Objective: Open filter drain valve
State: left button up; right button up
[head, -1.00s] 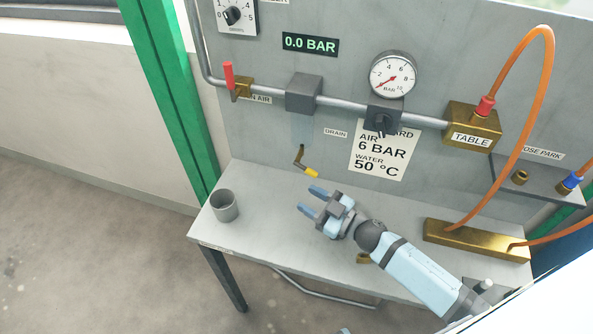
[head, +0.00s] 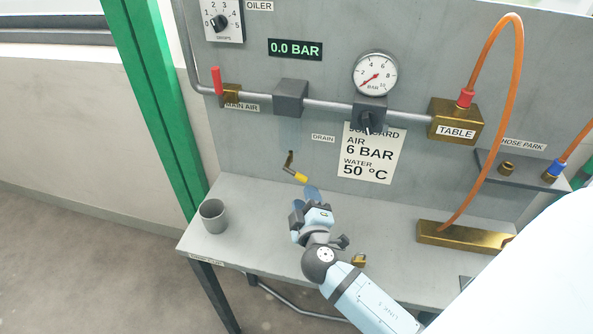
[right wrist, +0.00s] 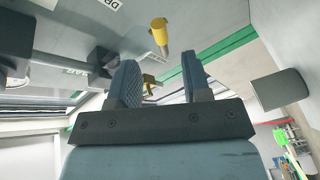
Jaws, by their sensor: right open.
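The drain valve (head: 295,170) sticks out low on the grey panel, below and left of the DRAIN label (head: 323,138). It has a short dark stem and a yellow-tipped lever slanting down to the right. My right gripper (head: 304,198) is open and empty just below the yellow tip, its fingers pointing up towards the panel. In the right wrist view the yellow lever (right wrist: 159,35) appears beyond the two open fingers (right wrist: 158,72), between them and apart from them. My left gripper is not in view.
A grey cup (head: 213,217) stands on the left of the shelf (head: 232,190). A red-handled main air valve (head: 218,82), a grey block (head: 290,97), a gauge (head: 375,74) and a pipe are above. An orange hose (head: 517,100) loops at the right; a small brass piece (head: 358,260) lies near my arm.

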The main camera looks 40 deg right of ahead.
aim_at(301, 180)
jog(key=p+x, duration=0.1)
jog(key=x, duration=0.8)
jog(key=shift+w+d+p, duration=0.15)
jog(key=shift+w+p, duration=0.15)
jog(key=shift+w, duration=0.1)
jog(key=shift+c, duration=0.2)
grip_shut()
